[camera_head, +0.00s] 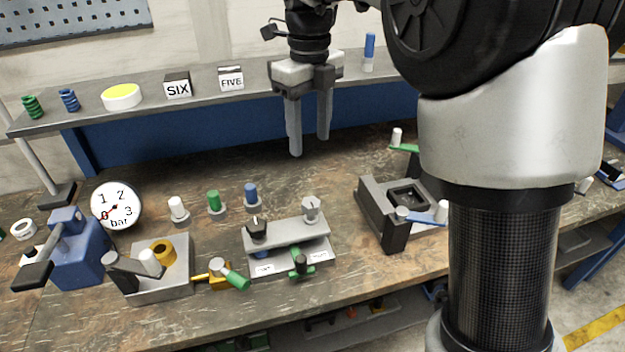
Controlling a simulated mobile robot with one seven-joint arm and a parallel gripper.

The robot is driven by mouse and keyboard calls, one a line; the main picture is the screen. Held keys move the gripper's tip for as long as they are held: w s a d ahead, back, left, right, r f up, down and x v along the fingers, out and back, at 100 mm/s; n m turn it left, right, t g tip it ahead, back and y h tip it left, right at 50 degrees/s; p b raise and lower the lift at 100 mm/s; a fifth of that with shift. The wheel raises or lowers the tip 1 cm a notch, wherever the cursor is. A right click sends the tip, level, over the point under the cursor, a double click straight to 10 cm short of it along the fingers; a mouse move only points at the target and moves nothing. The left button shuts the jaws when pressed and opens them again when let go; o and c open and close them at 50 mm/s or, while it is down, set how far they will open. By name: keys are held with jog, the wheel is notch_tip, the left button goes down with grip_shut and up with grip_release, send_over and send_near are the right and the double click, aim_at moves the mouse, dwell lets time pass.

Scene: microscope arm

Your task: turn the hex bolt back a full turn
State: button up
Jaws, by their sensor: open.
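What looks like the hex bolt (311,207) is a light grey upright piece on the right end of the grey bracket fixture (285,232) in the middle of the bench. Its turn angle is too small to read. My gripper (310,146) points down with its two long grey fingers apart and nothing between them. It appears above the bench, beyond the fixture, and clear of the bolt.
A black knob (256,229) sits on the fixture's left end. White, green and blue pegs (250,194) stand behind it. A gauge (116,205) and blue vise (75,247) are left; a dark square fixture (397,205) is right. A shelf (200,90) runs behind.

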aim_at(310, 202)
notch_tip(310, 202, down, 17)
jog(key=shift+r+b, duration=0.1)
jog(key=shift+b, duration=0.85)
jog(key=c, duration=1)
jog(key=shift+c, duration=0.2)
jog(key=shift+s+n, duration=0.1)
jog(key=shift+n, duration=0.3)
